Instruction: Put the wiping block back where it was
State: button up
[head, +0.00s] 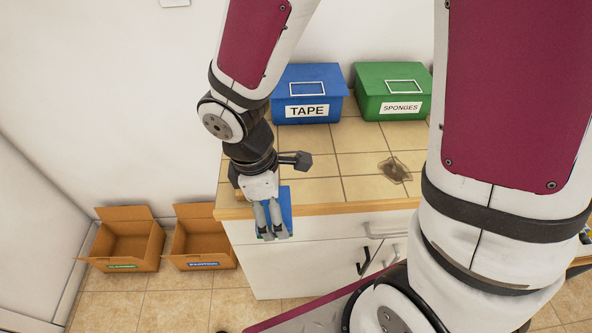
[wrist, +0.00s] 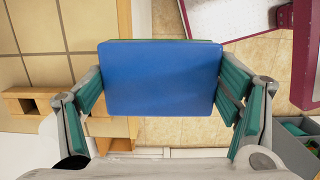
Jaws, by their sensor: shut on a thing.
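The wiping block is a flat blue slab with a green edge. In the wrist view the blue block (wrist: 163,78) fills the space between the green-padded fingers of my gripper (wrist: 166,86), which is shut on its two sides. In the head view my gripper (head: 270,222) points down at the counter's front left edge, and part of the block (head: 287,205) shows behind and beside its fingers. The block appears held over or just in front of the edge. A brown smudge (head: 394,170) lies on the tiled counter (head: 345,187), to the right of my gripper.
A blue TAPE box (head: 308,95) and a green SPONGES box (head: 392,92) stand at the back of the counter. Two open cardboard boxes, a left one (head: 125,241) and a right one (head: 204,240), sit on the floor at left. The counter between smudge and gripper is clear.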

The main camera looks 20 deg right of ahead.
send_over(301, 175)
jog(key=shift+a+f+p, duration=0.3)
jog(key=shift+f+p, duration=0.1)
jog(key=shift+f, duration=2.1)
jog(key=o, duration=1.3)
jog(key=shift+r, duration=0.1)
notch_tip(301, 175, up, 12)
jog(key=a, duration=0.2)
jog(key=shift+s+d+r+m+t+y, duration=0.35)
jog(key=shift+s+r+m+t, duration=0.55)
jog(key=shift+s+r+m, duration=1.95)
jog(key=shift+s+d+r+m+t+y, duration=0.35)
jog(key=shift+s+r+m+t, duration=0.55)
jog(key=shift+s+r+m, duration=1.9)
jog(key=shift+s+d+r+m+t+y, duration=0.2)
jog(key=shift+s+d+r+m+t, duration=0.5)
jog(key=shift+s+r+m, duration=2.15)
